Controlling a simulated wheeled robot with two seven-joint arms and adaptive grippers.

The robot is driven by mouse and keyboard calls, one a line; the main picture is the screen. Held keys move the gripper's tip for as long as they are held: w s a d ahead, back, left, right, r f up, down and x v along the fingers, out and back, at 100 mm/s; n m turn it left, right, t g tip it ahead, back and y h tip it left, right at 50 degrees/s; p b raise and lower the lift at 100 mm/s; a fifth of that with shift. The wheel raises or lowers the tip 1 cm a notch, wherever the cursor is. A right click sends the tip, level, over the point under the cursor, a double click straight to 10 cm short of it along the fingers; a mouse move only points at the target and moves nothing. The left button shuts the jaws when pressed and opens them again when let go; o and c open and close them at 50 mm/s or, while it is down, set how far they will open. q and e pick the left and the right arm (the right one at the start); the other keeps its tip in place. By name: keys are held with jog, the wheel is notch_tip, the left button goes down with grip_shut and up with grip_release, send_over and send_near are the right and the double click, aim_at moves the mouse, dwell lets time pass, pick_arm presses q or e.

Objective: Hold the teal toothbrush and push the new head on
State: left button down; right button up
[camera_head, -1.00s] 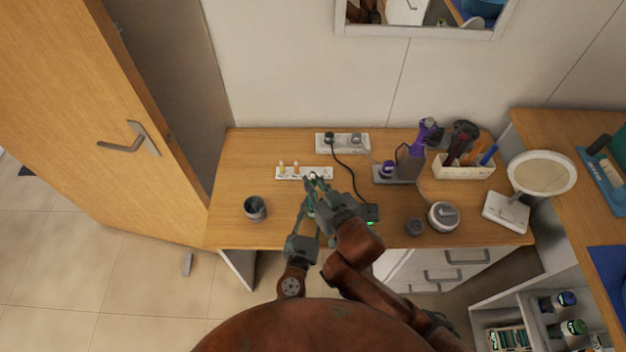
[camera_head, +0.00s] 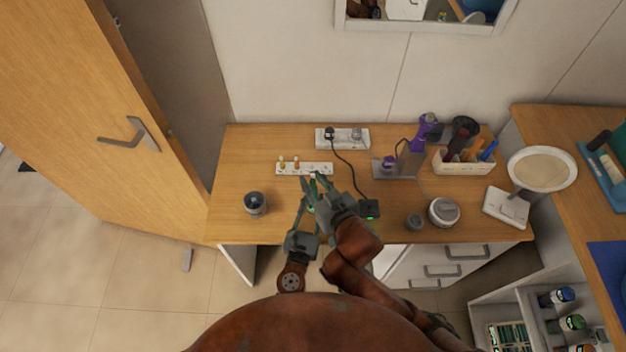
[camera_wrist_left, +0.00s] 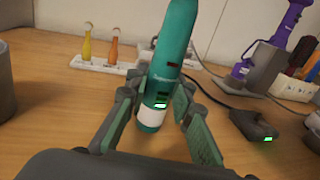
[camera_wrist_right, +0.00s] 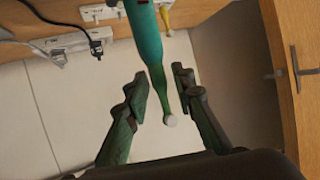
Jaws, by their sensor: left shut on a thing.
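The teal toothbrush handle (camera_wrist_left: 174,50) stands upright, slightly tilted, in the left wrist view. My left gripper (camera_wrist_left: 160,92) is shut on its lower part, above a white band. The head appears joined to the handle; I cannot tell how tightly. My right gripper (camera_wrist_right: 160,80) is open, its fingers on either side of the head with visible gaps. In the head view both grippers, left (camera_head: 309,208) and right (camera_head: 318,184), meet over the table and mostly hide the toothbrush.
A white rack (camera_head: 320,168) with yellow and orange heads stands behind the grippers. A dark cup (camera_head: 256,204) is at left. A black charger (camera_head: 369,208) with a cable, a round jar (camera_head: 444,212) and a mirror (camera_head: 543,169) are at right. The front left tabletop is clear.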

aim_at(313, 172)
jog(key=shift+o, duration=0.7)
jog(key=shift+r, duration=0.1)
notch_tip(313, 172, up, 10)
jog(key=shift+f, duration=0.1)
dwell(0.4)
pick_arm(q)
jog(key=c, duration=1.6)
grip_release()
